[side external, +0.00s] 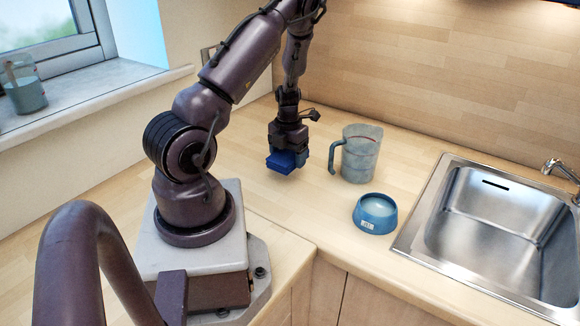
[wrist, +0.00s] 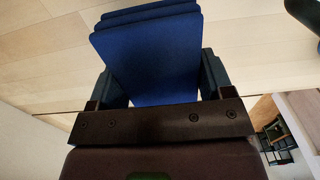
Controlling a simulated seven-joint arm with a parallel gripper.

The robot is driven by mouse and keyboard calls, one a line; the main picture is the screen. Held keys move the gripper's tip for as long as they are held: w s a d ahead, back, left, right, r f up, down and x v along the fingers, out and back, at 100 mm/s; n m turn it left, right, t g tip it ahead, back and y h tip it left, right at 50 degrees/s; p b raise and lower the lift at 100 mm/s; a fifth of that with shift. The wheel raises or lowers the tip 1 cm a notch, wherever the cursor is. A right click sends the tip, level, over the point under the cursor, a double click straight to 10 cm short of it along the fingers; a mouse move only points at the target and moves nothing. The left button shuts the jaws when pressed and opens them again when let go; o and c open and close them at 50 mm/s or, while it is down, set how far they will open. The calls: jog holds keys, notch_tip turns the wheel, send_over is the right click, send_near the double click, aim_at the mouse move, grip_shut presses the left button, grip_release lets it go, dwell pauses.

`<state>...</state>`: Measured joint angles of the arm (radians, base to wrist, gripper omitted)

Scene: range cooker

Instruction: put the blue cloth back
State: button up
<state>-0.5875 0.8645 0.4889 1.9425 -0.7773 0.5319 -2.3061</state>
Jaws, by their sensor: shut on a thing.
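My gripper (side external: 287,157) is shut on a folded blue cloth (side external: 281,162) and holds it in the corner area of the wooden counter (side external: 235,195). In the wrist view the cloth (wrist: 150,55) lies between the two fingers and shows stacked folds at its far edge. The cloth appears to be above the counter, but I cannot tell the exact gap.
A clear measuring jug (side external: 361,153) stands right of my gripper, its handle towards it. A blue bowl (side external: 375,213) sits in front of the jug. A steel sink (side external: 495,235) is at the right. A windowsill (side external: 85,95) holds another jug (side external: 25,88). Counter left of the bowl is clear.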

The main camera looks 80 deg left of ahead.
jog(key=shift+w+a+f, duration=0.3)
jog(key=shift+a+f, duration=0.1)
jog(key=shift+f, duration=0.2)
jog(key=shift+a+f, duration=0.1)
jog(key=shift+f, duration=1.5)
jog(key=shift+f, duration=0.1)
jog(key=o, duration=0.9)
